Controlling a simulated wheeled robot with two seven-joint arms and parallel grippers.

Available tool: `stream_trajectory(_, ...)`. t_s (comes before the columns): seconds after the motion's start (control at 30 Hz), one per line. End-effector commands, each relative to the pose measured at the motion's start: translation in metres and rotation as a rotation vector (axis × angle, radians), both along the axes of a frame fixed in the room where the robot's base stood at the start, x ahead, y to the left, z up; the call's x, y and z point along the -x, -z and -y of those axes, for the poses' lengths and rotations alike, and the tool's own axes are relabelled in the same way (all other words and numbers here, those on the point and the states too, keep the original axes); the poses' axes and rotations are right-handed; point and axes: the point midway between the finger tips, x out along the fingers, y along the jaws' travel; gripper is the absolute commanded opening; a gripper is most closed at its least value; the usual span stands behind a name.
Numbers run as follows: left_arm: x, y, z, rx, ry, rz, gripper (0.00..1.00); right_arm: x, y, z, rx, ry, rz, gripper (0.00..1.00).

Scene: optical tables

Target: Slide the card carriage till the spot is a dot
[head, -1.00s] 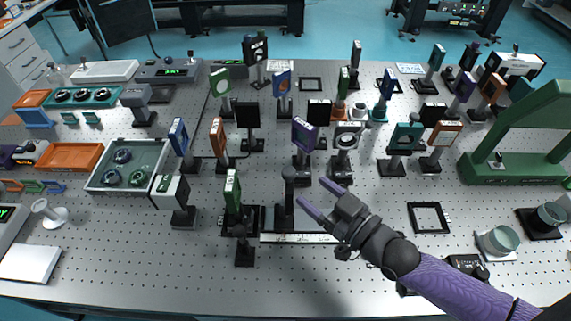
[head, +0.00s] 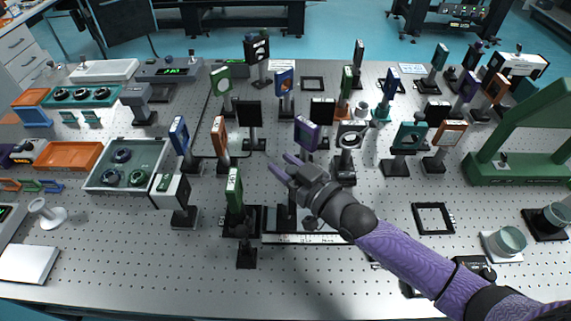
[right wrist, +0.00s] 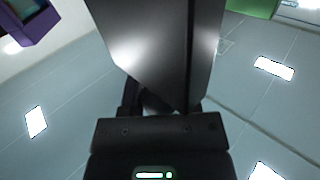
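A green-framed plate (head: 234,188) stands upright on a black base left of the post. No card or light spot can be made out clearly. In the right wrist view a large dark grey shape (right wrist: 160,45) fills the upper middle, unclear in detail. My left gripper is out of view.
A purple-framed mount (head: 307,133) and an orange-framed mount (head: 219,137) stand behind the gripper. A short black post (head: 246,255) stands in front of the green plate. A flat black frame (head: 433,218) lies to the right. The table's front strip is mostly clear.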

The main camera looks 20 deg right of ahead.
Motion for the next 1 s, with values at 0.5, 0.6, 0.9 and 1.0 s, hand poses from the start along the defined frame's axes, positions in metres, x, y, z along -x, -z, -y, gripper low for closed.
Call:
stream_trajectory(0.5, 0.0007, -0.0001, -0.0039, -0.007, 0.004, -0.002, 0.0, 0.0002, 0.0001, 0.0001, 0.0, 0.0, 0.0, 0.0)
stream_trajectory(0.6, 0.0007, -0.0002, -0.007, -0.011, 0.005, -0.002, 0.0, 0.0002, 0.0001, 0.0001, 0.0, 0.0, 0.0, 0.0)
stream_trajectory(0.9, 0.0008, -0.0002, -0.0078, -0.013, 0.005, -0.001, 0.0, 0.0002, 0.0002, 0.0, 0.0, 0.0, 0.0, 0.0)
stream_trajectory(1.0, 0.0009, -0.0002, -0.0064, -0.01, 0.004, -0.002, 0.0, 0.0002, 0.0002, 0.0, 0.0, 0.0, 0.0, 0.0)
